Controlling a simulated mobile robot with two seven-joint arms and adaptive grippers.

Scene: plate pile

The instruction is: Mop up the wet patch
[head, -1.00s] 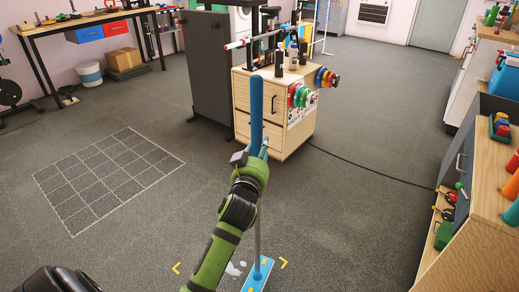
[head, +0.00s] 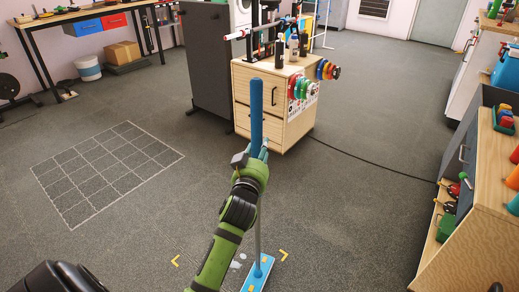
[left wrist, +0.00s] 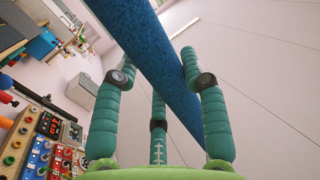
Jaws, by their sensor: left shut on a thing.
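The mop has a thick blue grip (head: 256,110), a thin grey pole and a flat blue head (head: 259,273). My left gripper (head: 262,152) is shut on the mop's handle and holds it nearly upright. In the left wrist view, the blue grip (left wrist: 150,65) runs between the teal fingers. The mop head is low on the floor near the bottom edge of the head view. The wet patch (head: 236,264) shows as small pale spots just left of the mop head, between yellow corner marks. My arm and the mop head may hide part of it. My right gripper is not in view.
A wooden drawer cabinet (head: 272,105) stands ahead of the mop. A workbench with tools (head: 470,215) lines the right side. A white grid (head: 107,172) is marked on the floor at left. A dark cable (head: 370,172) crosses the floor. Floor around the mop is open.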

